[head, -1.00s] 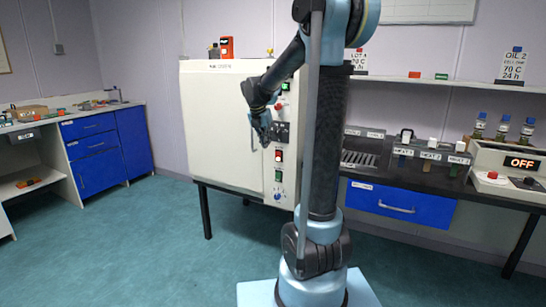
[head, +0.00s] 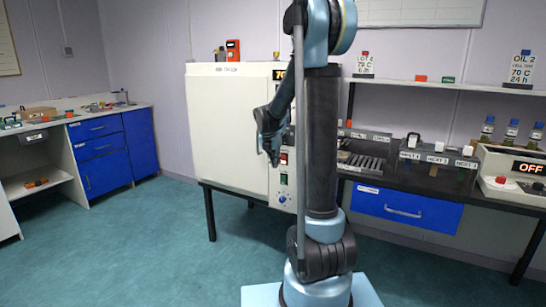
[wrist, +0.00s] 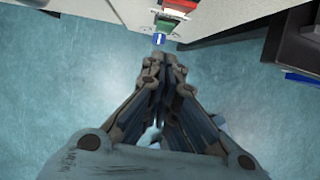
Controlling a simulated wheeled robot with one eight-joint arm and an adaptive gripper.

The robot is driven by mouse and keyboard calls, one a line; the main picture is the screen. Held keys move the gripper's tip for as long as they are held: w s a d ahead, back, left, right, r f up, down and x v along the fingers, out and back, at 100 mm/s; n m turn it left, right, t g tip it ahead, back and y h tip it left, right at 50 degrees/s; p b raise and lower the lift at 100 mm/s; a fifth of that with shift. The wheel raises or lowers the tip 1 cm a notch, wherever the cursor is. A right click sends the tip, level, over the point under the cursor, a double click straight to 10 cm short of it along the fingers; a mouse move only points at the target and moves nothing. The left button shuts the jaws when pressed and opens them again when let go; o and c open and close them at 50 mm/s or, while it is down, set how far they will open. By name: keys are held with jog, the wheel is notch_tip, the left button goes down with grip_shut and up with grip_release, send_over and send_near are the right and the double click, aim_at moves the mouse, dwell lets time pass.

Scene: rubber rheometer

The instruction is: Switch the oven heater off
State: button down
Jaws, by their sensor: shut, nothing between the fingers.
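The oven (head: 227,130) is a large cream cabinet on a dark-legged stand, door shut. Its control strip on the right carries a red switch (head: 283,158), a smaller part below it and a blue knob (head: 282,198). A display at its top is partly hidden by my arm. My gripper (head: 274,162) hangs pointing down in front of the strip, shut and empty, covering part of it. In the wrist view, my fingertips (wrist: 163,62) are together just short of the blue knob (wrist: 159,39), with the red switch (wrist: 180,5) at the top edge. Contact is not visible. I cannot read which control is the heater's.
A dark bench with a blue drawer (head: 408,210) stands right of the oven, holding labelled blocks and a unit whose display reads OFF (head: 529,168). A blue-fronted cabinet (head: 95,148) is at the left. The floor before the oven is clear.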

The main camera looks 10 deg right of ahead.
aim_at(284, 159)
jog(key=w+d, duration=0.2)
jog(key=w, duration=0.1)
jog(key=shift+w+d+r, duration=0.1)
jog(key=shift+d+r, duration=0.05)
jog(key=shift+r, duration=0.25)
jog(key=shift+w+d+r, duration=0.2)
jog(key=shift+w+d, duration=0.05)
jog(key=shift+w, duration=0.05)
jog(key=shift+r, duration=0.15)
jog(key=shift+r, duration=0.65)
jog(key=shift+w, duration=0.1)
